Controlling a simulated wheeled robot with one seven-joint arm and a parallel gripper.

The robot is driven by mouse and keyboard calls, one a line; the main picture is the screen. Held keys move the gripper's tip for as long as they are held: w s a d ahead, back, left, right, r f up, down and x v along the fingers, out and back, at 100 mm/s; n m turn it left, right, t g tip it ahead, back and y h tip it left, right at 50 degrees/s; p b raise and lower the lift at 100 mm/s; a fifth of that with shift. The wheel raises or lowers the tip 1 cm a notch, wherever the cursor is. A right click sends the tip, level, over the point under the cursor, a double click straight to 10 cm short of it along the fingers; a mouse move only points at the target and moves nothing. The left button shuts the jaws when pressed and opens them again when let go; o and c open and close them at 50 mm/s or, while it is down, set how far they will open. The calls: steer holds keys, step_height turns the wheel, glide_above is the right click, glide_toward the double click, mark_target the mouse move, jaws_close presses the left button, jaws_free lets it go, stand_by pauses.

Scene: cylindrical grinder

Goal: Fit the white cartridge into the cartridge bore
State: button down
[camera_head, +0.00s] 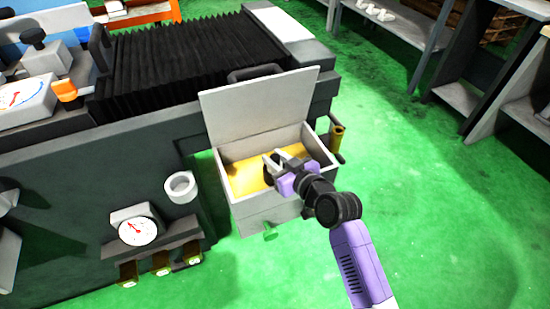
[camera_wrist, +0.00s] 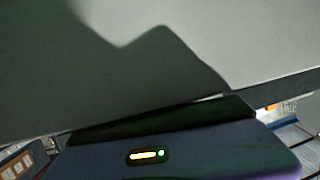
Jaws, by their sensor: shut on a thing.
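My gripper (camera_head: 276,164) is over the open grey box at the machine's right end, its pale fingertips above the yellow inside. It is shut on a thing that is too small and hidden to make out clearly. I take it to be the white cartridge, as none shows elsewhere. In the wrist view the thing held cannot be made out; a grey surface (camera_wrist: 190,40) with a shadow on it fills most of the picture. A white ring with a round opening (camera_head: 181,187) on the machine front looks like the cartridge bore; it stands left of my gripper.
A dial gauge (camera_head: 138,230) sits below the ring. Black bellows (camera_head: 185,60) lie behind. Green floor on the right is free.

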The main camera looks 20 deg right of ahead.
mark_target(278, 162)
steer(key=shift+r+p, duration=1.65)
steer(key=shift+r, duration=0.3)
steer(key=shift+f+b, duration=1.75)
steer(key=shift+f, duration=0.25)
stand_by(1.0)
steer(key=c, duration=1.1)
jaws_free()
steer(key=shift+f, duration=0.1)
steer(key=v, duration=0.7)
steer(key=shift+s+p, duration=0.15)
steer(key=shift+p, duration=0.15)
steer(key=shift+s+r, duration=0.2)
steer(key=shift+r, duration=0.1)
